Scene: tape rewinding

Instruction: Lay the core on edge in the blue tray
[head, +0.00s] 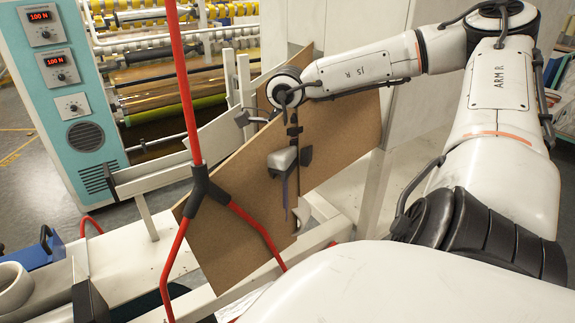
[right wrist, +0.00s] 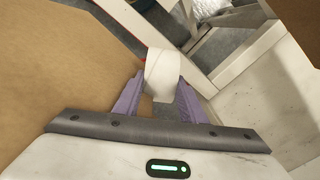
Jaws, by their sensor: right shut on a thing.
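My right gripper (right wrist: 160,98) has purple fingers, closed on a pale, rounded band that I take to be the core (right wrist: 162,68). Only part of the core shows, rising between the fingertips. In the head view the right gripper (head: 290,195) points down in front of a brown board, and what it holds is hard to make out there. A blue item (head: 32,257) at the lower left of the head view may be the blue tray; it is partly cut off, and its inside cannot be seen. My left gripper is not in view.
The large brown board (head: 232,222) stands tilted close behind my right gripper. A red forked frame (head: 198,178) rises left of it. A pale ring-shaped thing (head: 14,288) lies at the lower left. A teal control cabinet (head: 70,105) and a roller machine (head: 165,85) stand behind.

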